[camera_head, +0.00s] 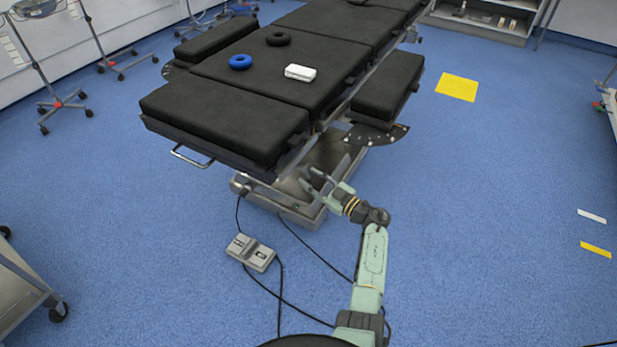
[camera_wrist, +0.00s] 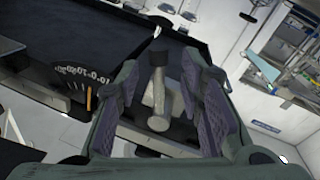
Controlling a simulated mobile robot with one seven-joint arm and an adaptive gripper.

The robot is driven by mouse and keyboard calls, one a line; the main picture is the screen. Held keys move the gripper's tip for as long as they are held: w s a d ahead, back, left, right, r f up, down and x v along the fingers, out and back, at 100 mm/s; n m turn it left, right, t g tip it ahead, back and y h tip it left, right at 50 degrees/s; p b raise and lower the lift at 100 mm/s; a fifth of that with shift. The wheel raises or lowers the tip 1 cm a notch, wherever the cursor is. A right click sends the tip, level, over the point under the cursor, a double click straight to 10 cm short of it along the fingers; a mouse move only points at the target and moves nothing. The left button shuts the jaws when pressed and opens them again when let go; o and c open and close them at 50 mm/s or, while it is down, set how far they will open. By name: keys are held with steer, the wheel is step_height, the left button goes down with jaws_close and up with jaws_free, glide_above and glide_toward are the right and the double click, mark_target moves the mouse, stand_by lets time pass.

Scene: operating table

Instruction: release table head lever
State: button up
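The operating table has a black padded head section (camera_head: 225,118) at its near end, in the head view. My gripper (camera_head: 311,179) is low beside the table's near right corner, under the padding level. In the wrist view my gripper (camera_wrist: 160,78) has its two purple-padded fingers apart. A grey metal lever (camera_wrist: 158,102) with a dark end shows between them, with visible gaps on both sides. I cannot tell how deep it lies between the fingers, or whether it is the head lever. The lever is not distinguishable in the head view.
A metal handle bar (camera_head: 192,157) sticks out from the head section's near left side. A side pad (camera_head: 387,88) lies to the right, above a dark perforated plate (camera_head: 377,134). A foot pedal (camera_head: 250,252) with cables lies on the floor. Blue floor at right is mostly clear.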

steer(key=v, duration=1)
steer(key=shift+d, duration=0.15)
